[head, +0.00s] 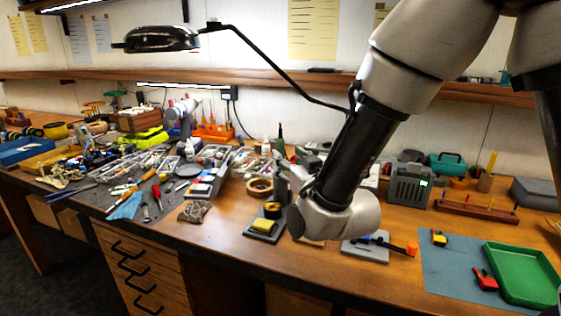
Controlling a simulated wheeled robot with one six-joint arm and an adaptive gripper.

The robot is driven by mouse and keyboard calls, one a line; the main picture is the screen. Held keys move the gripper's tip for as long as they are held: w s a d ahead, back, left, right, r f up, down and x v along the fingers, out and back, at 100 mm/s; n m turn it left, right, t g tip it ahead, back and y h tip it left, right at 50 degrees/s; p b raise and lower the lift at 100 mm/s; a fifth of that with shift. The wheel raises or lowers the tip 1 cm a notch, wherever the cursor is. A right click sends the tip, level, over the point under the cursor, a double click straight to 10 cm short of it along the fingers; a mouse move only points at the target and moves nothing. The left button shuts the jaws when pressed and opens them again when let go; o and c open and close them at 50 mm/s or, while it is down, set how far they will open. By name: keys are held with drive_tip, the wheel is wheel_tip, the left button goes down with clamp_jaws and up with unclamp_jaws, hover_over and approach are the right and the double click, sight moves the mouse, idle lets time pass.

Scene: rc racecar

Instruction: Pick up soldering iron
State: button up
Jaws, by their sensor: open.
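A dark, slim tool with an orange end (410,249) lies across a light grey plate (366,252) on the workbench, right of my wrist. It may be the soldering iron, but it is too small to be sure. A grey box with a small green display (408,186), like a soldering station, stands behind it. A dark stand with a yellow pad (265,225) sits left of my wrist. My arm reaches down over the middle of the bench, and its wrist covers part of the bench. I cannot make out my gripper's fingers.
A blue mat (450,284) with small red and yellow pieces and a green tray (522,275) lies at the right. Tools and parts crowd the left bench. A tape roll (259,188) lies near the middle. A black lamp (160,39) hangs above. The front-middle wood is clear.

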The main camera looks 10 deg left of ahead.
sight(282, 150)
drive_tip(key=x, duration=0.7)
drive_tip(key=shift+w+d+r, duration=0.1)
drive_tip(key=shift+w+r, duration=0.05)
drive_tip(key=shift+w, duration=0.35)
clamp_jaws()
